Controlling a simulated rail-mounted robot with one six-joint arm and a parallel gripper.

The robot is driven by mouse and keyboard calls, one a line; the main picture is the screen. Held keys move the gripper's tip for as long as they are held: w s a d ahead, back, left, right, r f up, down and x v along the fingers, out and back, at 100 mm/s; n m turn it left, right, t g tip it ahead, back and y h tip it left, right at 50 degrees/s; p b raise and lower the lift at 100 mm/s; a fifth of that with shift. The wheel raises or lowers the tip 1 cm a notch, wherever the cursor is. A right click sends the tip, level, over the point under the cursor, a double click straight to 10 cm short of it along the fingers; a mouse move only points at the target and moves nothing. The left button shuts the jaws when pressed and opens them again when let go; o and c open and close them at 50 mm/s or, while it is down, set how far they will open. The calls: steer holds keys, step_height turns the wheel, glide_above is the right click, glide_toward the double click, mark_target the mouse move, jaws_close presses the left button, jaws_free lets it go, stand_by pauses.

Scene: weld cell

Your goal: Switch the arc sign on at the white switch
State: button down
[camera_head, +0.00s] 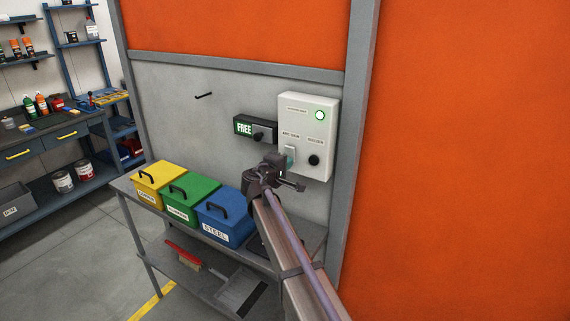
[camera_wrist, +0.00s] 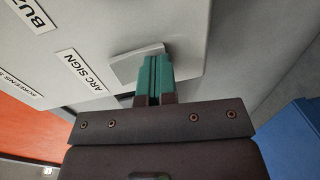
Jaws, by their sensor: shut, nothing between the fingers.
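The white control box (camera_head: 320,103) is mounted on the grey wall panel. Its white switch (camera_head: 290,151) sits by the "ARC SIGN" label, and shows as a pale rocker plate (camera_wrist: 137,62) in the wrist view. My gripper (camera_head: 287,165) is at the switch with its teal fingers shut together. In the wrist view the fingertips (camera_wrist: 153,58) overlap the switch's edge; I cannot tell whether they touch it. The fingers hide part of the switch. The sign (camera_head: 244,127) left of the box reads "FREE" in lit green letters.
A black knob (camera_head: 314,160) sits right of the switch, and a green lamp (camera_head: 320,115) glows above. Below stands a grey bench (camera_head: 124,186) with yellow (camera_head: 159,182), green (camera_head: 190,199) and blue (camera_head: 226,216) lidded bins. A grey post (camera_head: 357,130) stands right of the box.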

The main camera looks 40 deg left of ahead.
steer(key=s+d+f+b, duration=0.1)
steer(key=s+d, duration=0.1)
steer(key=s, duration=1.1)
steer(key=shift+s+d+f+b, duration=0.3)
steer(key=shift+d+f+b, duration=0.05)
steer(key=w+d+f+m+g+h, duration=0.1)
steer(key=d+f+m+g+h, duration=0.2)
steer(key=d, duration=0.9)
steer(key=w+d+f+m+g+h, duration=0.1)
steer(key=d+f+m+g, duration=0.4)
steer(key=d, duration=0.7)
steer(key=w+d+f+m+g+h, duration=0.1)
steer(key=d+f+m+g+h, duration=0.3)
steer(key=d, duration=0.8)
steer(key=s+d+f+m+g+y, duration=0.1)
steer(key=d+m, duration=0.3)
steer(key=d, duration=1.3)
steer(key=s+d+f+m+g+y, duration=0.2)
steer(key=d+m+g+y, duration=0.1)
steer(key=d, duration=1.5)
steer(key=shift+s+m+y, duration=0.15)
steer(key=shift+m+y, duration=0.25)
steer(key=shift+m, duration=0.2)
